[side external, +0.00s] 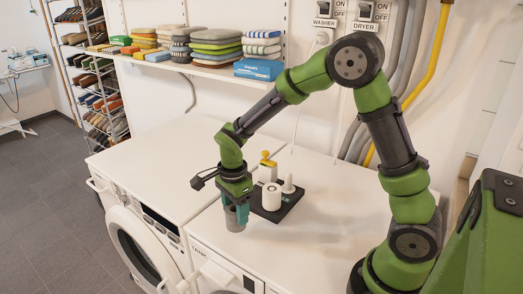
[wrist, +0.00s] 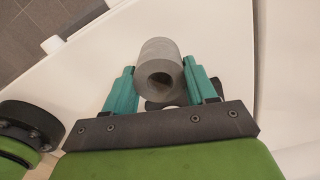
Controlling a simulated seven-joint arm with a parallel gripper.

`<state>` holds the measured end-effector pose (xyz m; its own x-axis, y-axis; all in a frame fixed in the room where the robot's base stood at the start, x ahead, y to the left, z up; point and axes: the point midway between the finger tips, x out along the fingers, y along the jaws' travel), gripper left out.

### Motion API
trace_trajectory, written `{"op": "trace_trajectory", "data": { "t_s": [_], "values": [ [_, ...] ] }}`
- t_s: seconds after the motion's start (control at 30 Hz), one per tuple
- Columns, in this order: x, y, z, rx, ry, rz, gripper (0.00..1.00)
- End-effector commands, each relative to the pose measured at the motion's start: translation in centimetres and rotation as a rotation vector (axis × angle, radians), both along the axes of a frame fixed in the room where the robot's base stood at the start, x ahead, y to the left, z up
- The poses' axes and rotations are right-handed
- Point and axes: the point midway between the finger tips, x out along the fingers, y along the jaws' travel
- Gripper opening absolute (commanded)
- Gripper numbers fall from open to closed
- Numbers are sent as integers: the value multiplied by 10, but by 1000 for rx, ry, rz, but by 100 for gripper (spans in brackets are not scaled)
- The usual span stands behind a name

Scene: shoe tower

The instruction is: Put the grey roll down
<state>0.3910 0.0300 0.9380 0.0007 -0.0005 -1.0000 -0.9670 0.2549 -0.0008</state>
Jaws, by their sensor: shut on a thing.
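The grey roll (side external: 236,219) is a short cylinder with a hole through its middle. In the wrist view the roll (wrist: 158,54) sits between the two teal fingers of my gripper (wrist: 160,68), its hollow end facing the camera. My gripper (side external: 237,203) points down over the white machine top, close to its front edge, and is shut on the roll. The roll's lower end is at or just above the white top; I cannot tell whether it touches.
A dark base (side external: 280,205) with a white roll (side external: 271,196), a white peg (side external: 288,184) and a yellow-topped piece (side external: 266,160) stands just right of my gripper. The white top (side external: 170,165) is clear to the left. A shelf (side external: 225,71) with folded cloths runs behind.

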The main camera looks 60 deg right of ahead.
Motion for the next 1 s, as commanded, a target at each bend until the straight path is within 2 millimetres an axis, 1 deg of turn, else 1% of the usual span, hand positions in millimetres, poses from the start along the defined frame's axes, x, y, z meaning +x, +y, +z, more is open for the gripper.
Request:
{"op": "trace_trajectory", "data": {
  "t_s": [0.03,0.17,0.57,0.6,0.67,0.7,0.77,1.0],
  "values": [
    [-2,0,-9,1,6,-2,20],
    [-1,0,-24,1,4,-2,20],
    [-1,0,-28,1,2,-1,20],
    [-1,0,-29,0,1,-1,58],
    [-1,0,-29,0,1,-1,67],
    [-1,0,-29,0,1,-1,73],
    [-1,0,-29,0,1,-1,82],
    [-1,0,-28,0,1,-1,82]
  ]
}}
